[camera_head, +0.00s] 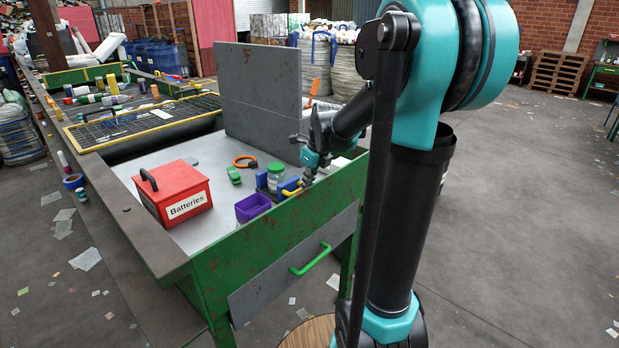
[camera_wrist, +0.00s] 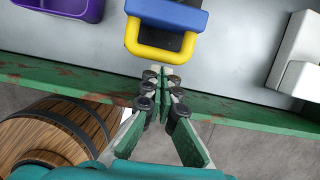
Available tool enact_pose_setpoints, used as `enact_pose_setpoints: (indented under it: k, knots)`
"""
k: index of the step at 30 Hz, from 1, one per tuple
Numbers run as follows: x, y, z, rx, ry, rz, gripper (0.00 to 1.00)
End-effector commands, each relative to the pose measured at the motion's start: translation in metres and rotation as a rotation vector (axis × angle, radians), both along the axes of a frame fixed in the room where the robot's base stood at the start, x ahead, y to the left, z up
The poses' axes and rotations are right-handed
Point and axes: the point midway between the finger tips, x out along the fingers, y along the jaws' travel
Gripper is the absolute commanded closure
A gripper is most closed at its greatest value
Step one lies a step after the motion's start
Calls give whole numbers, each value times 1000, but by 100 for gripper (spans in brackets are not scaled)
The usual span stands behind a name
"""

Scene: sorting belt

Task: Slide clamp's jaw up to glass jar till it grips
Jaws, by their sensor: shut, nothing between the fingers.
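The glass jar (camera_head: 277,181) with a green lid stands upright on the grey worktop between two blue parts of the clamp (camera_head: 262,180). The clamp's near blue jaw (camera_head: 289,186) has a yellow handle (camera_head: 293,192) on my gripper's side. In the head view I cannot tell whether this jaw touches the jar. In the wrist view the blue jaw (camera_wrist: 168,14) and its yellow loop handle (camera_wrist: 160,54) are at the top; the jar is out of frame. My gripper (camera_wrist: 161,78) is shut and empty, its tips just short of the handle. It also shows in the head view (camera_head: 305,181).
A purple bin (camera_head: 253,207) stands left of the clamp, and a red Batteries box (camera_head: 174,193) farther left. A green object (camera_head: 234,175) and an orange ring (camera_head: 245,162) lie behind. The green table edge (camera_wrist: 230,108) runs beneath my gripper. A barrel (camera_wrist: 55,130) stands below.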

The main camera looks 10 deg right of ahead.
Motion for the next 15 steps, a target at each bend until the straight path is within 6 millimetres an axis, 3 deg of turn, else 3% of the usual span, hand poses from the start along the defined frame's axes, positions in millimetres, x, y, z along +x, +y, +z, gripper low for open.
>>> enact_pose_setpoints:
  k: [15]
  knots:
    - [4, 3, -6, 0, 0, 1, 100]
